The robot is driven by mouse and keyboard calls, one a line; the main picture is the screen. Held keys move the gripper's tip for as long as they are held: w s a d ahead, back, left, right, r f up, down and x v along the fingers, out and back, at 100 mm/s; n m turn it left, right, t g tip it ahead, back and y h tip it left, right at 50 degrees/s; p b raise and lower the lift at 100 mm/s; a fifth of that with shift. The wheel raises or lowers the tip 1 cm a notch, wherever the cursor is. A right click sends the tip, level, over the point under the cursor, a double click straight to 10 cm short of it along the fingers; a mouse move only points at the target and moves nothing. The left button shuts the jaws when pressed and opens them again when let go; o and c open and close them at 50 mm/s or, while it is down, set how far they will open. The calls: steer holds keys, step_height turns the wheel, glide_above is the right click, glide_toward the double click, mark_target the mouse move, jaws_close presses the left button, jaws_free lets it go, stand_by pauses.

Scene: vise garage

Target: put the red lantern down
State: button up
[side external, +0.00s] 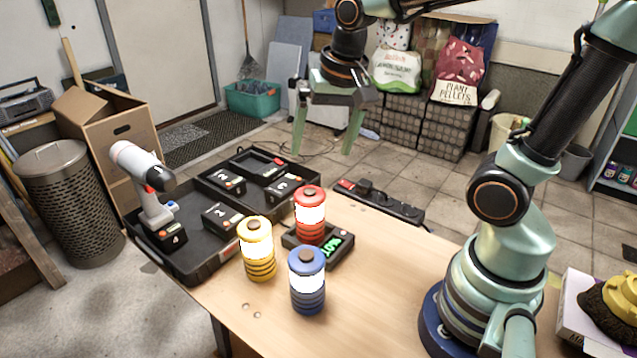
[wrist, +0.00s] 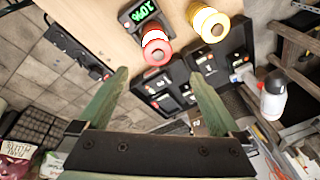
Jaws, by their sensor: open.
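The red lantern (side external: 310,215) stands upright on a small black scale with a green lit display (side external: 333,247). The lantern also shows in the wrist view (wrist: 156,46), beside the scale's display (wrist: 143,11). A yellow lantern (side external: 257,249) and a blue lantern (side external: 307,281) stand on the wooden table (side external: 375,290) nearby; the yellow one is also in the wrist view (wrist: 209,22). My gripper (side external: 327,152) is open and empty, above and apart from the red lantern. Its two green fingers (wrist: 157,82) are spread wide in the wrist view.
An open black case (side external: 200,262) with several numbered battery packs and a white drill (side external: 140,170) lies left of the lanterns. A black power strip (side external: 380,200) runs along the table's far edge. The table right of the blue lantern is clear.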

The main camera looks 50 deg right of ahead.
steer(key=s+n+t, duration=0.1)
steer(key=n, duration=0.1)
steer(key=s+r+n+t, duration=0.1)
steer(key=n, duration=0.2)
steer(key=s+n, duration=0.1)
steer(key=n, duration=0.1)
steer(key=shift+s+a+r+n+t, duration=0.2)
steer(key=shift+a+n+t, duration=0.1)
steer(key=shift+t, duration=0.1)
steer(key=w+d+r+n+g, duration=0.1)
steer(key=w+r+n+g, duration=0.55)
steer(key=n, duration=1.15)
step_height(320, 180, down, 9)
steer(key=shift+s+f+t, duration=0.15)
steer(key=shift+s+t, duration=0.15)
steer(key=shift+t, duration=0.15)
